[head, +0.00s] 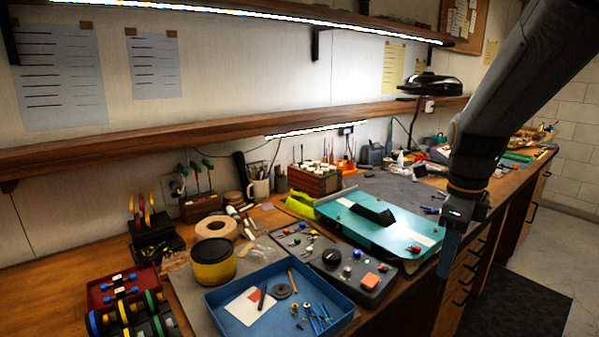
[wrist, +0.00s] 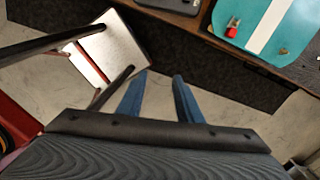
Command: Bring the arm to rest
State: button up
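My arm hangs from the upper right of the head view, past the front edge of the workbench. My gripper (head: 446,268) points down at its end, right of the teal car body shell (head: 350,222) and apart from it. In the wrist view my gripper (wrist: 160,75) shows two blue fingers with a gap between them and nothing held. The teal shell with its white stripe (wrist: 262,28) shows at the top right of that view, on the bench.
Below the gripper are floor and a dark mat (head: 515,300). The bench holds a blue tray (head: 345,325), a grey parts tray (head: 318,262), a yellow tin (head: 213,265) and a wooden box (head: 315,182). A pale-topped object (wrist: 118,52) stands on the floor.

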jog(key=s+a+f+n, duration=0.4)
jog(key=a+n, duration=0.1)
jog(key=n, duration=0.8)
jog(key=s+a+f+n+t, duration=0.1)
jog(key=s+a+f+n, duration=0.3)
jog(key=n, duration=0.9)
jog(key=shift+s+a+f, duration=0.2)
jog(key=shift+a+f, duration=0.25)
jog(key=shift+a, duration=0.4)
